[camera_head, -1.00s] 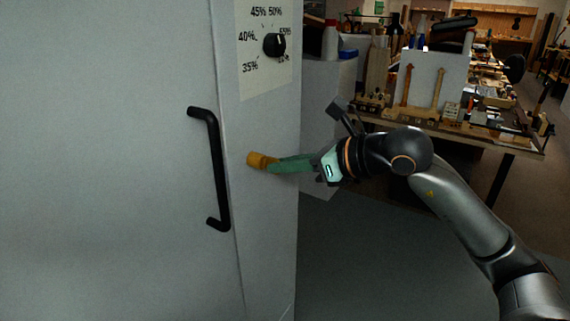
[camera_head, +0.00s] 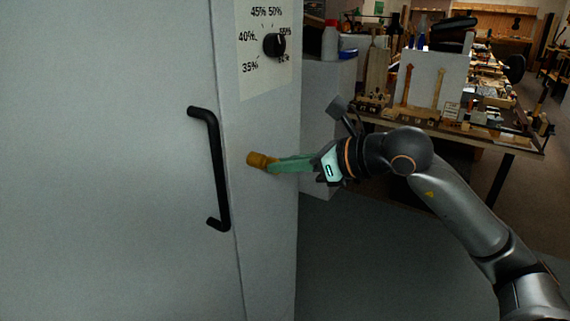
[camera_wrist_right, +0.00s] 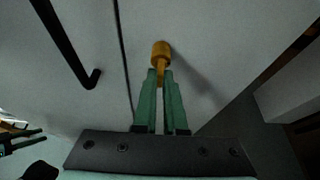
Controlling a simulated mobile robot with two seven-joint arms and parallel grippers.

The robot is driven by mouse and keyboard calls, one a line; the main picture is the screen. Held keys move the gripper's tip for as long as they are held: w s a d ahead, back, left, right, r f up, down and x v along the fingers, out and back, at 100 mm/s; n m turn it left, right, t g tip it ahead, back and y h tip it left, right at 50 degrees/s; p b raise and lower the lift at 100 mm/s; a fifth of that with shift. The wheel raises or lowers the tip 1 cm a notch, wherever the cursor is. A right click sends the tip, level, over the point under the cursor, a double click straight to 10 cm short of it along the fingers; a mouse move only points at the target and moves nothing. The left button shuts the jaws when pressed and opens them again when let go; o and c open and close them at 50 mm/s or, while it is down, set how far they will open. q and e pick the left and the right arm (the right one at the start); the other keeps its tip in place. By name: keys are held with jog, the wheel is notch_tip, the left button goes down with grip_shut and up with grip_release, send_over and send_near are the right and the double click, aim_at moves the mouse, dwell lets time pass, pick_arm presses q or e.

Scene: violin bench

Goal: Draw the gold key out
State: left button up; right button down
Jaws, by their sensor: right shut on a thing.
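The gold key (camera_head: 257,160) is at the grey cabinet's (camera_head: 262,220) front, to the right of the black door handle (camera_head: 216,170). Its round collar meets the panel, and its bow points out toward me. My right gripper (camera_head: 272,165) is shut on the key's bow, with green fingers reaching in from the right. In the right wrist view the gold key (camera_wrist_right: 161,52) stands at the panel, with its narrower end between the green fingertips (camera_wrist_right: 160,78). Any part of the key inside the cabinet is hidden.
A black dial (camera_head: 274,44) with percentage marks sits above the key. A workbench (camera_head: 470,133) with violin parts and tools stands behind my right arm. Open floor (camera_head: 350,260) lies right of the cabinet.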

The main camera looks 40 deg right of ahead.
jog(key=shift+s+d+b, duration=0.2)
jog(key=shift+s+b, duration=0.35)
jog(key=shift+b, duration=0.25)
dwell(0.9)
jog(key=shift+s+d+b, duration=0.35)
jog(key=shift+s+b, duration=0.45)
jog(key=shift+b, duration=0.25)
jog(key=shift+s+d+b, duration=0.3)
jog(key=shift+s+b, duration=0.45)
jog(key=shift+b, duration=0.25)
notch_tip(320, 180, up, 7)
jog(key=p, duration=0.5)
